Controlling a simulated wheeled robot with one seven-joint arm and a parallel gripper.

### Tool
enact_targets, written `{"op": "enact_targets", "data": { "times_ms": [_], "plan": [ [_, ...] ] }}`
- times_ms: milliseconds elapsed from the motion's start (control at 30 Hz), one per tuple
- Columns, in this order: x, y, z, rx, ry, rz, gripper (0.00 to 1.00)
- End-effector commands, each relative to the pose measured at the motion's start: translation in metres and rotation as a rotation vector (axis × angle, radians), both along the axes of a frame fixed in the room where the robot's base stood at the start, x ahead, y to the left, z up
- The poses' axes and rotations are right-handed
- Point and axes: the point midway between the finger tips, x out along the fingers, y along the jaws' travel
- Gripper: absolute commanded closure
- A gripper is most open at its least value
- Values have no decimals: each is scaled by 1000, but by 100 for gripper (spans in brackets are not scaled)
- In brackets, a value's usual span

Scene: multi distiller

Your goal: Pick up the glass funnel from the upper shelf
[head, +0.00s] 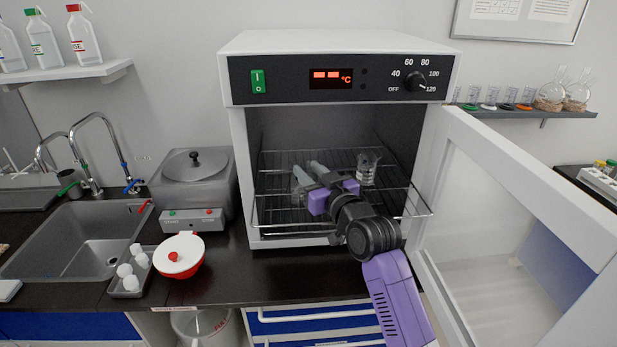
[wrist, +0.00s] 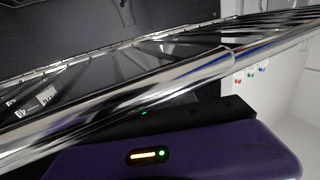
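My gripper (head: 308,171) reaches through the open front of the white oven, over the wire upper shelf (head: 275,210). Its two pale grey fingers point inward with a gap between them, so it looks open. A faint clear shape (head: 299,186) shows beside the left finger; it may be the glass funnel, but its outline is too unclear to be sure. A clear glass vessel (head: 367,170) with white markings stands on the shelf to the right of my gripper. In the wrist view, shiny rack bars (wrist: 130,88) cross above my purple gripper body; the fingertips are hidden.
The oven door (head: 500,215) stands open to the right, close to my arm. The oven walls and a front rail (head: 345,215) bound the space. A grey bath (head: 192,182) and a red-and-white container (head: 180,258) stand to the left.

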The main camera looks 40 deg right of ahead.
Motion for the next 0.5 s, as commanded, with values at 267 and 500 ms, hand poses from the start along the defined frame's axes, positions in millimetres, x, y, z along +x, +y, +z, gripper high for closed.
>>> {"op": "enact_targets", "data": {
  "times_ms": [267, 500],
  "plan": [
    [4, 0, -1, 0, 0, 0, 67],
    [4, -1, -1, 0, 0, 0, 100]
  ]
}}
